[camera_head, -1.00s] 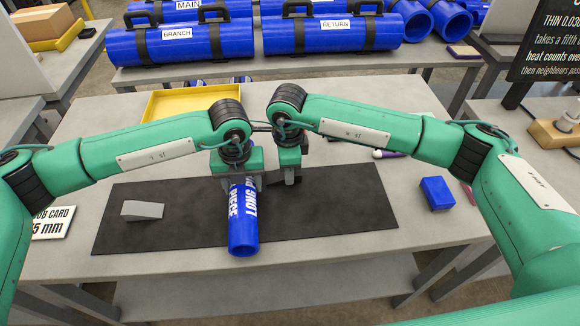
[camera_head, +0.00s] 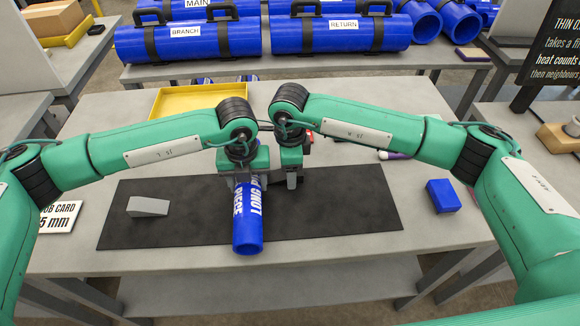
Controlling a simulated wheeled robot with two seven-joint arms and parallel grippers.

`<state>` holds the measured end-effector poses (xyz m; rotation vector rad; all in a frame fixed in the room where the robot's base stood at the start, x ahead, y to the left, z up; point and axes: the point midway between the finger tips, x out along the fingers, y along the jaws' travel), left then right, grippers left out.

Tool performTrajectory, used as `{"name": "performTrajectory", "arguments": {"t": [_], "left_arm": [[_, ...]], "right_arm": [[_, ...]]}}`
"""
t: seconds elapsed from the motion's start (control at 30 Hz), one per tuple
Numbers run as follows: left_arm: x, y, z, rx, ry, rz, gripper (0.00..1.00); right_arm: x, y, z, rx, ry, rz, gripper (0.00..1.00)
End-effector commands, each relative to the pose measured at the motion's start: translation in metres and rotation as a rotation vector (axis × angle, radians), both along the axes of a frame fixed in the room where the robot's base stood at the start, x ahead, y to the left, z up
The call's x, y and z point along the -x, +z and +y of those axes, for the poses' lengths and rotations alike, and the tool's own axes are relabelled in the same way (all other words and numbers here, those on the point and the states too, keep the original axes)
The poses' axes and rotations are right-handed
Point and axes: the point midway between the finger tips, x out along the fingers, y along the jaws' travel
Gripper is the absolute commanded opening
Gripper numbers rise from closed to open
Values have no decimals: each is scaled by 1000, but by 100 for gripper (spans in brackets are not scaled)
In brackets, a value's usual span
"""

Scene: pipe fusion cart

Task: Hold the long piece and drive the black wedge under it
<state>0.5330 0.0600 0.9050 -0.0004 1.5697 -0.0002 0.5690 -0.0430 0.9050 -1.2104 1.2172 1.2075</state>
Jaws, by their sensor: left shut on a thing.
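The long piece (camera_head: 247,228) is a blue tube with white "LONG PIECE" lettering. It lies on the dark mat, its open end toward me. My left gripper (camera_head: 246,176) is shut on its far part. My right gripper (camera_head: 291,180) points down just right of the tube, low over the mat. Its jaws are seen side-on, so their opening is unclear. A dark shape at the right gripper, beside the tube, may be the black wedge (camera_head: 278,183). It barely stands out against the mat, and I cannot tell whether it touches the tube.
A grey wedge (camera_head: 148,206) lies on the mat (camera_head: 340,210) at left. A blue block (camera_head: 442,196) sits right of the mat. A yellow tray (camera_head: 185,98) is behind my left arm. A job card (camera_head: 60,217) lies at left. Blue pipes (camera_head: 340,34) fill the back table.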

Motion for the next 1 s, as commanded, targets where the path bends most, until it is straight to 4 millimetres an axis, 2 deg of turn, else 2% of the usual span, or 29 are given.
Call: {"name": "performTrajectory", "arguments": {"t": [0.03,0.17,0.4,0.53,0.7,1.0], "left_arm": [[3,-5,0,-4,-3,9,24],[3,-5,0,-4,-2,9,24],[3,-5,0,-4,-2,9,24],[3,-5,0,-4,-2,9,24],[3,-5,0,-4,-2,9,24],[3,-5,0,-4,-2,9,24]], "right_arm": [[-1,8,2,-7,3,-6,61],[-1,30,3,-10,5,-10,61],[-1,81,2,-7,3,-9,61],[-1,102,2,-6,2,-8,61],[0,116,1,-5,1,-5,61],[0,119,1,-5,1,-4,61]]}}
